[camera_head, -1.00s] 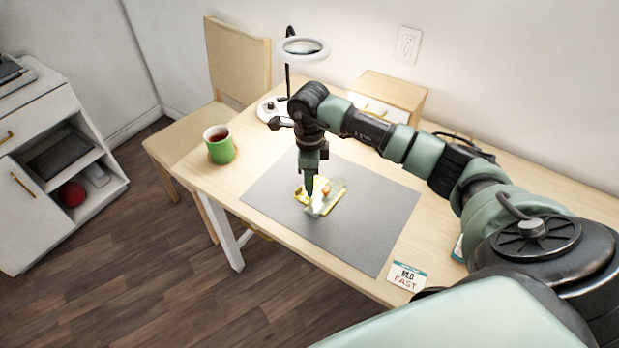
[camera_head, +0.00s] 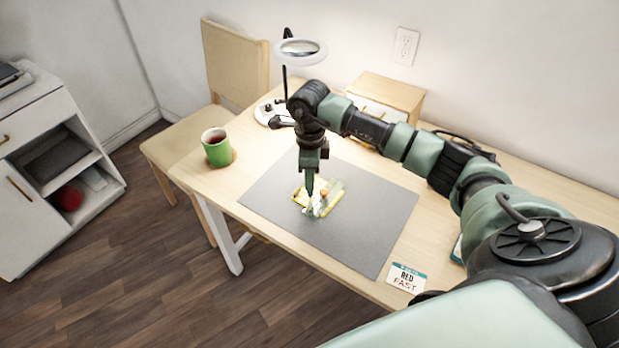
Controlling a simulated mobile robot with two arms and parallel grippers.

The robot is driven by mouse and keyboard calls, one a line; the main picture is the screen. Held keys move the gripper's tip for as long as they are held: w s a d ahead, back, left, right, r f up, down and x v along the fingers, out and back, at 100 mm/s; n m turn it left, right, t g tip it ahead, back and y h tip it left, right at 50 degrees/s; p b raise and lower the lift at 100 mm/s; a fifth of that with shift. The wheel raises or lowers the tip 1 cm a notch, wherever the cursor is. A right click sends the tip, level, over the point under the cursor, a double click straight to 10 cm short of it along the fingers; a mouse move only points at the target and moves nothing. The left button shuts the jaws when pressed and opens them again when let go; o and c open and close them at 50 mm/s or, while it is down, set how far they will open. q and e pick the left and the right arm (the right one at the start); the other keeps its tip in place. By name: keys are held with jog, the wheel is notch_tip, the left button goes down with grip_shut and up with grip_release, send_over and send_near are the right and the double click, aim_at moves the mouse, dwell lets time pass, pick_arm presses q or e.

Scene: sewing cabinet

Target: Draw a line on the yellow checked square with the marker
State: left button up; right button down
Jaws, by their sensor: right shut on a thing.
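The yellow checked square (camera_head: 326,207) lies on the grey mat (camera_head: 375,220) on the wooden table. Something pale and a small orange spot show on top of it, too small to make out. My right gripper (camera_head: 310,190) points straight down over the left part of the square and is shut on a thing. That thing is mostly hidden by the fingers, so I cannot clearly tell the marker or whether its tip touches the cloth. My left gripper is not in view.
A green mug (camera_head: 217,148) stands at the table's left end. A ring magnifier lamp (camera_head: 300,51) and a small wooden drawer box (camera_head: 388,95) stand at the back. A printed card (camera_head: 406,278) lies near the front edge. The mat's right side is clear.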

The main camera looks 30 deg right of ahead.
jog(key=shift+w+d+b, duration=0.3)
jog(key=shift+d+b, duration=0.2)
jog(key=shift+d, duration=0.45)
jog(key=shift+w+d+b, duration=0.35)
jog(key=shift+d+b, duration=0.2)
jog(key=shift+d, duration=0.4)
jog(key=shift+w+d+b, duration=0.3)
jog(key=shift+d+b, duration=0.2)
jog(key=shift+d, duration=0.45)
dwell(2.6)
jog(key=shift+r, duration=0.25)
dwell(0.4)
jog(key=shift+f, duration=0.25)
dwell(1.0)
jog(key=shift+s+a, duration=0.15)
jog(key=shift+a, duration=0.25)
